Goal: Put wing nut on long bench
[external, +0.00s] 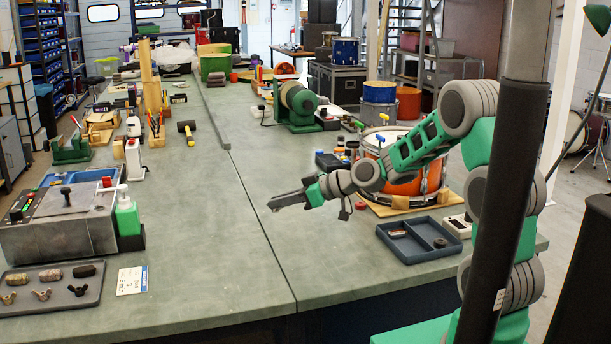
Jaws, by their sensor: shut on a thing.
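The long bench (200,265) is a wide grey-green worktop with a seam along it, running from the front to the far back. My gripper (273,206) reaches in from the right and hangs above the bare middle of the bench, near the seam. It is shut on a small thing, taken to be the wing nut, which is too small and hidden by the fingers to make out. Other wing nuts (41,294) lie in the front row of a dark tray (84,300) at the bench's front left corner.
A blue-grey divided tray (407,255) holds small parts near the right edge. Behind it stands an orange drum (404,188). A grey machine (62,222) and green bottle (127,215) stand at left; a mallet (188,130) lies further back. The bench middle is clear.

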